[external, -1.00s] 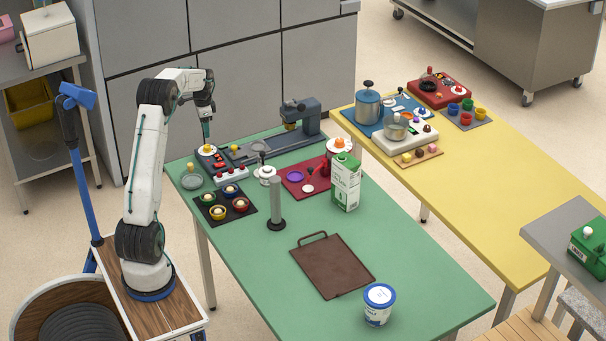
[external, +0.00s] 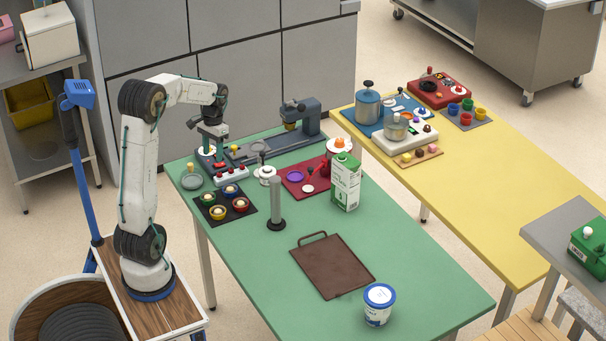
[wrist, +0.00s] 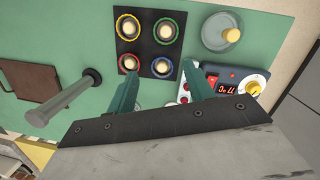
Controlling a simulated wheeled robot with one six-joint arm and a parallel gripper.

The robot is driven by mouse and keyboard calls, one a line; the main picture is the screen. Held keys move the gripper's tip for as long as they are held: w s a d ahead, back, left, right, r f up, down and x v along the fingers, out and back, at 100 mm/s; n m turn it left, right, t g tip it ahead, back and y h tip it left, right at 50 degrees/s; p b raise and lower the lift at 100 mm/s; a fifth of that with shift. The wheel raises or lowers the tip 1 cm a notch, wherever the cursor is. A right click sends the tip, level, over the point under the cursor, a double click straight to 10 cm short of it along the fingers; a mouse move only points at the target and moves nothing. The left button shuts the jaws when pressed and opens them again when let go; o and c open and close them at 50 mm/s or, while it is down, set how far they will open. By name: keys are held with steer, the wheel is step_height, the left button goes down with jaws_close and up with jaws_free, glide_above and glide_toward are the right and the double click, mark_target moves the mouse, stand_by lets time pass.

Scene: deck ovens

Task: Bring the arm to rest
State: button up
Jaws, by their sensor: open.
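My gripper (external: 213,143) hangs at the far left end of the green table (external: 245,260), over or just in front of a control box (external: 232,172) with red buttons. My white arm is bent, its elbow raised. In the wrist view the two teal fingers of my gripper (wrist: 160,84) are apart with nothing between them. Beyond them lies a black mat (wrist: 148,45) with red, blue, yellow and green ringed cups. I cannot tell the exact height of the fingertips above the table.
A grey post (external: 276,205) stands upright near the mat. A green and white carton (external: 345,182), a brown board (external: 332,266) and a white-blue tub (external: 378,305) are on the green table. A blue pole-mounted device (external: 78,95) stands left of my arm.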

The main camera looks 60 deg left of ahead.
steer(key=s+d+r+m+t, duration=0.1)
steer(key=s+d+r, duration=0.1)
steer(key=s+d, duration=0.4)
steer(key=s+d+r+m+t, duration=0.1)
steer(key=s+d, duration=0.5)
steer(key=d, duration=0.7)
steer(key=s+d+r+m+t+y, duration=0.1)
steer(key=s+d+r, duration=0.2)
steer(key=s+d, duration=0.3)
steer(key=d, duration=0.4)
steer(key=shift+s+r+m, duration=0.3)
steer(key=shift+s+r, duration=0.1)
steer(key=shift+d, duration=0.1)
